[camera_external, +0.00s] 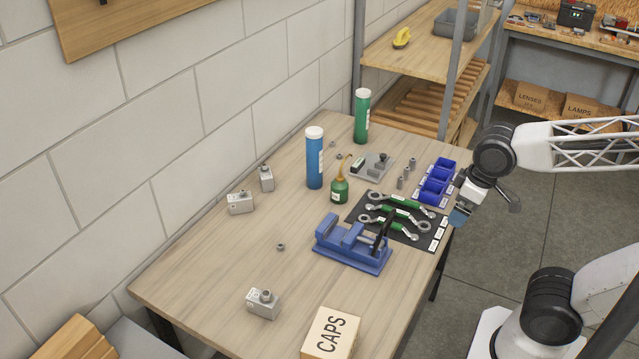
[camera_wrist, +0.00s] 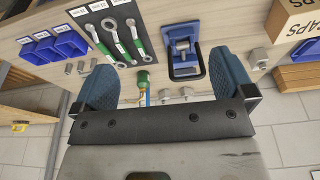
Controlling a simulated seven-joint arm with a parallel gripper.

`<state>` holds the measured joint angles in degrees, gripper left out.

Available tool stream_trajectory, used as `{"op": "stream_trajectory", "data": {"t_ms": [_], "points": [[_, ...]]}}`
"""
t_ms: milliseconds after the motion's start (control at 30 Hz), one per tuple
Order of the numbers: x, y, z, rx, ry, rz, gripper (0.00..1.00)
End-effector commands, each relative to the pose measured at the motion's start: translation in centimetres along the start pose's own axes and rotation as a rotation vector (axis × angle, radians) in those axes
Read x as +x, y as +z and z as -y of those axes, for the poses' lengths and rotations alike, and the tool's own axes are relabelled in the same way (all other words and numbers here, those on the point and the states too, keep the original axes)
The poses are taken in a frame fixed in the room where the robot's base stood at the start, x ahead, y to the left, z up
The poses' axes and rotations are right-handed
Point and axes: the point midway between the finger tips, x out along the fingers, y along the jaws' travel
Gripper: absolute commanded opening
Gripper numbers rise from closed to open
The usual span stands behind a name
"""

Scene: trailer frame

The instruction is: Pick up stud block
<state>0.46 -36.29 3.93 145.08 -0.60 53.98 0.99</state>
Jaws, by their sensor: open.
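Three small grey metal blocks, each with a round stud on it, stand on the table in the external view: one near the front (camera_external: 262,304), one at the left (camera_external: 239,203) and one behind that (camera_external: 266,180). I cannot tell which one the name stud block means. In the wrist view, one grey block (camera_wrist: 253,58) shows right of the blue vise, outside my fingers. My gripper (camera_external: 460,214) hangs at the table's right edge, by the wrenches and blue bins, away from these blocks. In the wrist view my gripper (camera_wrist: 163,70) is open and empty, its blue fingers apart.
The blue vise (camera_external: 352,244), wrenches on a black mat (camera_external: 376,190), blue bins (camera_external: 437,180), a green oil can (camera_external: 339,190), and blue (camera_external: 314,160) and green (camera_external: 361,117) bottles crowd the table. A CAPS box (camera_external: 331,334) stands in front. The left-middle tabletop is mostly clear.

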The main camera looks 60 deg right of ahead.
Motion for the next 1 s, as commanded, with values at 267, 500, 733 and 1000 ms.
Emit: {"op": "stream_trajectory", "data": {"t_ms": [267, 500, 733, 1000], "points": [[0.1, -0.2, 0.1, 0.005, -0.005, 0.005, 1.0], [0.8, -1.7, 1.3, 0.067, -0.058, 0.051, 1.0], [2.2, -4.8, 3.9, 0.195, -0.16, 0.146, 1.0], [4.4, -9.1, 7.6, 0.375, -0.284, 0.284, 1.0]]}}
